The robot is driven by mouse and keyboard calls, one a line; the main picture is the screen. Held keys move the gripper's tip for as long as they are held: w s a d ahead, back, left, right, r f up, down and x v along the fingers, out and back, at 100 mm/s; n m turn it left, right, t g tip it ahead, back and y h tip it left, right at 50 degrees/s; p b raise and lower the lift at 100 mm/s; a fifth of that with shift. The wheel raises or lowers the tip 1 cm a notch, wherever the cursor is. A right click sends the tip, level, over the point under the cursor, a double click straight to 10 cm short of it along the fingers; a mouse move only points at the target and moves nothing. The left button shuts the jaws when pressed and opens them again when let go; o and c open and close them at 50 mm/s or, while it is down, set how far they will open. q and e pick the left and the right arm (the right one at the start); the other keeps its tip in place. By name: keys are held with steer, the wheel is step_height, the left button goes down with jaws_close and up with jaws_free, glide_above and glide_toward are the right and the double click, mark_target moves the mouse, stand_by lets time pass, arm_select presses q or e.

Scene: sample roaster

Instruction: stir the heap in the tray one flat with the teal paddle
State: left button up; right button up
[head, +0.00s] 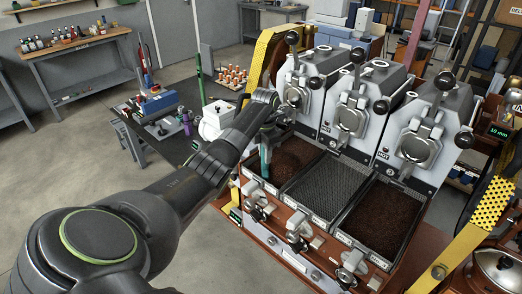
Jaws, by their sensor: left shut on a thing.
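The roaster has three trays in a row under its drums. I take the leftmost, tray one (251,177), as the task's tray. It holds a reddish-brown heap (297,157) of grounds or beans, partly hidden by my left gripper and arm. My left gripper (268,138) is over the left side of this tray, shut on the teal paddle (265,160). The paddle points down, its lower end at the tray's left part. I cannot tell whether it touches the heap. My right gripper is not in view.
The middle tray (325,187) shows a bare dark mesh. The right tray (385,220) holds dark brown beans. Drums with levers (352,118) stand close behind, and metal valve handles (300,230) line the front. Yellow perforated guards (480,222) flank the roaster. A dark table (170,140) stands left.

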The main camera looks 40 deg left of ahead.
arm_select(q)
steer(key=d, duration=0.5)
steer(key=shift+s+d, duration=0.25)
steer(key=shift+s, duration=0.05)
steer(key=a, duration=0.7)
steer(key=shift+w+a, duration=0.25)
steer(key=shift+w, duration=0.15)
steer(key=d, duration=0.7)
steer(key=shift+s+d, duration=0.25)
steer(key=shift+s, duration=0.15)
